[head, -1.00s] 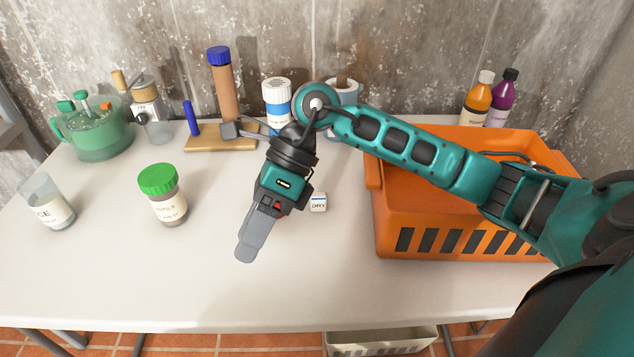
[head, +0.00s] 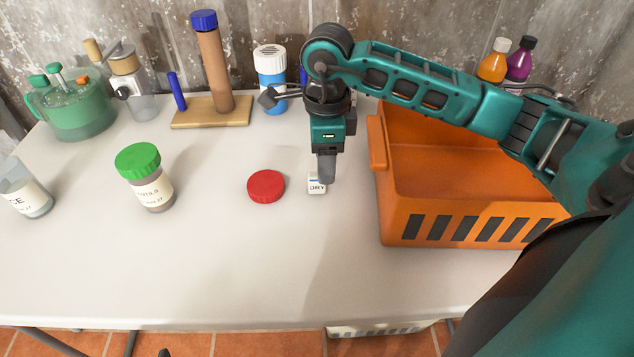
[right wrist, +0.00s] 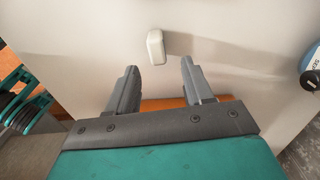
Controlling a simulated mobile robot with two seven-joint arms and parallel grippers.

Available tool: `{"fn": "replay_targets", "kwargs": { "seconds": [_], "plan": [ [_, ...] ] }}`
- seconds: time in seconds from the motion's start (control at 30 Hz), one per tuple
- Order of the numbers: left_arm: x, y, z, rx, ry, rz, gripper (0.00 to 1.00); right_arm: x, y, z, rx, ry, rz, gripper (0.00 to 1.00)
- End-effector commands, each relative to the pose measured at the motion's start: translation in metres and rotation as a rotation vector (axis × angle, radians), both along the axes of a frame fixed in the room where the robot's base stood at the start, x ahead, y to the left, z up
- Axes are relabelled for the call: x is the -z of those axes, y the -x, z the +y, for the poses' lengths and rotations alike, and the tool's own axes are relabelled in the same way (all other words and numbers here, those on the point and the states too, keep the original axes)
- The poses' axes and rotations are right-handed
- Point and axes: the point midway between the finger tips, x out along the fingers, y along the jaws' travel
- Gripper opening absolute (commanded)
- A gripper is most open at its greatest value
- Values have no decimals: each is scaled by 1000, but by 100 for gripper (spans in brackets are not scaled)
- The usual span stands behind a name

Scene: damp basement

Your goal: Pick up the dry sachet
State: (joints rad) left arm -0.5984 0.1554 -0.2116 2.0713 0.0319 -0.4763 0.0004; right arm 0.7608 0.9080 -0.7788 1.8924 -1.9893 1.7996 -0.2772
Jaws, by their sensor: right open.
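The right gripper (right wrist: 160,75) is open and empty. My left gripper is not in view.
A red lid (head: 266,186) lies close left of the sachet. The orange crate (head: 460,213) stands to the right. The table's front (head: 250,285) is clear.

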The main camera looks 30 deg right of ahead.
Motion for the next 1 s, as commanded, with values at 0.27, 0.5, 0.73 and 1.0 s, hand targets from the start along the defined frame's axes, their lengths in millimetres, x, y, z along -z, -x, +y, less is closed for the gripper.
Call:
{"fn": "replay_targets", "kwargs": {
  "seconds": [0.27, 0.5, 0.73, 1.0],
  "plan": [
    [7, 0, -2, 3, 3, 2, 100, 41, 4, -1, 0, -2, 3, 51],
    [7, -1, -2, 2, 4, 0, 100, 50, 3, -2, 0, -1, -1, 51],
    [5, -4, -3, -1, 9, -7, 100, 50, 3, -2, 0, -1, 0, 41],
    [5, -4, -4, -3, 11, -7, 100, 49, 3, -2, 0, -1, 0, 15]
  ]
}}
